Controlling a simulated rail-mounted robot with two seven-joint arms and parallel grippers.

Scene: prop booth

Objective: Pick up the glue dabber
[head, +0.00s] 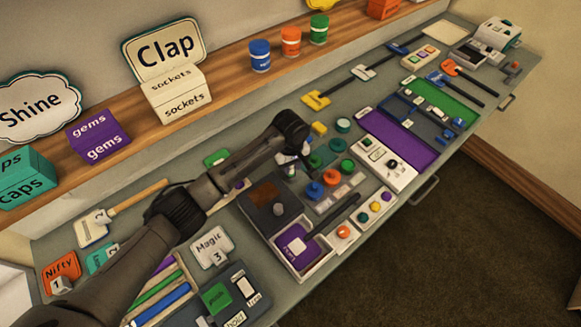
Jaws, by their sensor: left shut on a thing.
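My left arm reaches in from the lower left, and its gripper (291,160) points down over the middle of the bench. It is shut on a small, slim piece with a pale and greenish part (290,171), which I take to be the glue dabber. The fingers hide most of it, and I cannot tell whether its lower end touches anything. My right gripper is not in view.
Round green, blue and orange pieces (315,190) stand close to the gripper. A purple mat (405,140) lies to the right. Signs and paint pots (260,57) line the wooden shelf behind.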

